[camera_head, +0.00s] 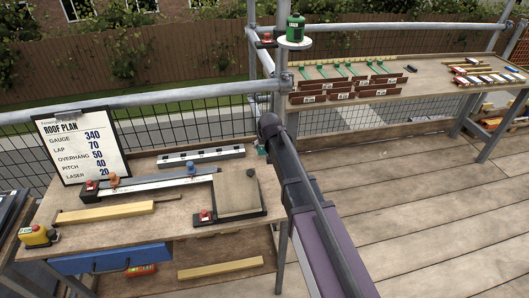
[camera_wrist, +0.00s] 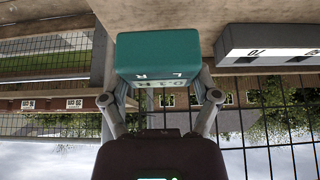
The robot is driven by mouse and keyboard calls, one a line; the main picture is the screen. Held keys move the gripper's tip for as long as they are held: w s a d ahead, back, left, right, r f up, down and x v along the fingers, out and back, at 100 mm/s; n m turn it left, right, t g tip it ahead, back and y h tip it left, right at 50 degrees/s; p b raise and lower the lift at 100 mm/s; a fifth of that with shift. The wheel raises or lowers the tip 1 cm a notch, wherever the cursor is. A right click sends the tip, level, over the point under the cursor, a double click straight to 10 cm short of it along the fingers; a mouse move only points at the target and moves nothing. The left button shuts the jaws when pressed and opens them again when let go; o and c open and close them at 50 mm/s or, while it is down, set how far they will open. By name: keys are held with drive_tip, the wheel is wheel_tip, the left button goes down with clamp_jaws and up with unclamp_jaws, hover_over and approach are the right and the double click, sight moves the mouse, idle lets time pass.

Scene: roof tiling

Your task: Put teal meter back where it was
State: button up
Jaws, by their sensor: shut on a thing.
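In the head view only a sliver of teal (camera_head: 262,147) shows left of my arm, by the right back edge of the left workbench (camera_head: 150,225). My arm hides the rest of the meter and the fingers. I cannot tell whether the meter touches the bench.
A grey marked bar (camera_head: 195,157) lies close to the meter and shows in the wrist view (camera_wrist: 270,42). A square board (camera_head: 236,194), a long rule (camera_head: 150,184) and a roof plan sign (camera_head: 80,145) occupy the bench. Scaffold rails and mesh stand behind.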

sight(264, 151)
drive_tip(key=shift+d+f+b, duration=0.1)
drive_tip(key=shift+f+b, duration=1.35)
drive_tip(key=shift+f, duration=0.25)
drive_tip(key=shift+f, duration=0.15)
drive_tip(key=o, duration=1.1)
drive_tip(key=p+v, duration=0.2)
drive_tip(key=v, duration=0.1)
drive_tip(key=shift+p, duration=0.3)
drive_tip(key=p+v, duration=0.8)
drive_tip(key=v, duration=0.1)
drive_tip(key=shift+r, duration=0.2)
drive_tip(key=shift+s+d, duration=0.1)
drive_tip(key=s+d+f+m+g+h, duration=0.1)
drive_tip(key=s+d+g, duration=0.4)
drive_tip(key=s+d, duration=1.5)
drive_tip(key=shift+s+d+f+m+g+h, duration=0.35)
drive_tip(key=shift+d+f+m, duration=0.4)
drive_tip(key=shift+m, duration=0.35)
